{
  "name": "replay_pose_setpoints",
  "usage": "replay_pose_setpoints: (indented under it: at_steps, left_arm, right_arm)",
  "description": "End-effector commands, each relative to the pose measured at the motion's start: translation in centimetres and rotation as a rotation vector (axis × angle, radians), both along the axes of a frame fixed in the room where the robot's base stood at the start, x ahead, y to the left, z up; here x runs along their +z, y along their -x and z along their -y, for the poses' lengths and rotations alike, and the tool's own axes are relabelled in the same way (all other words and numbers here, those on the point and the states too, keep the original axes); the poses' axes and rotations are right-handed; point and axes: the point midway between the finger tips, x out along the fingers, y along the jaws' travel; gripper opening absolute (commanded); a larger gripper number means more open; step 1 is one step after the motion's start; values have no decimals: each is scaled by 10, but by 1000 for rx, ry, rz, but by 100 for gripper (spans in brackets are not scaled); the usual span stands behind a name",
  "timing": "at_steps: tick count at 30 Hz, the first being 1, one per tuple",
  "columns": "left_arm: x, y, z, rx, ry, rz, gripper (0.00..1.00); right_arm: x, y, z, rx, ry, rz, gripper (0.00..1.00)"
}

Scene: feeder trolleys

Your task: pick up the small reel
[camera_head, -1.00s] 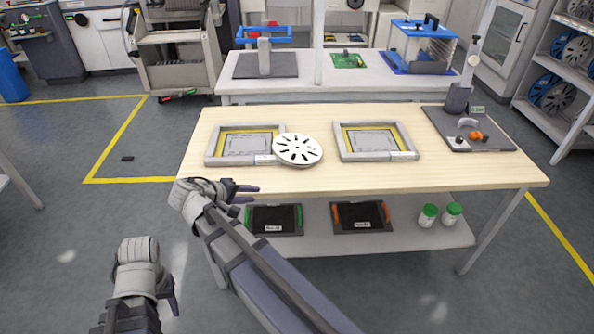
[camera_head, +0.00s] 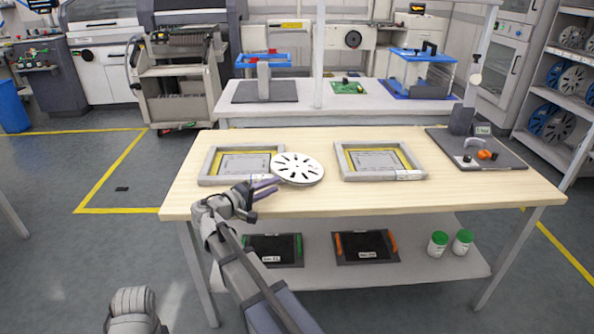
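The small reel (camera_head: 297,175) is a white disc with black slots around its hub. It lies on the wooden table and overlaps the right side of the left grey frame tray (camera_head: 209,168). I cannot tell whether it rests on the tray's rim. My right gripper (camera_head: 268,187) is just left of the reel, at the table's front half. Its two fingers point right toward the reel's lower left edge with a gap between them, and they hold nothing. Of my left arm, only a grey rounded part shows at the bottom edge; its fingers are out of view.
A second frame tray (camera_head: 345,168) sits right of the reel on the table (camera_head: 420,205). A dark stand plate (camera_head: 500,150) with an orange item is at the right end. Bare wood lies in front.

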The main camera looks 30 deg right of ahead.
Motion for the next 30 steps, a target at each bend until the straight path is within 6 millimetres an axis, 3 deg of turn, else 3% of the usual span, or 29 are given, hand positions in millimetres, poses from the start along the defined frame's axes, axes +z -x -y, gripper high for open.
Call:
replay_pose_setpoints:
  at_steps: [8,17,24,30]
  left_arm:
    - [-4,0,0,0,-1,0,46]
    - [-11,0,0,-1,-2,1,46]
    - [-11,0,0,-1,-2,1,46]
    - [-11,0,0,-1,-2,1,46]
  right_arm:
    - [-4,-3,11,-1,-1,0,31]
    - [-11,-13,49,-2,-1,-1,31]
    - [-11,-13,51,1,-1,-1,31]
    - [-11,-13,51,1,-1,0,9]
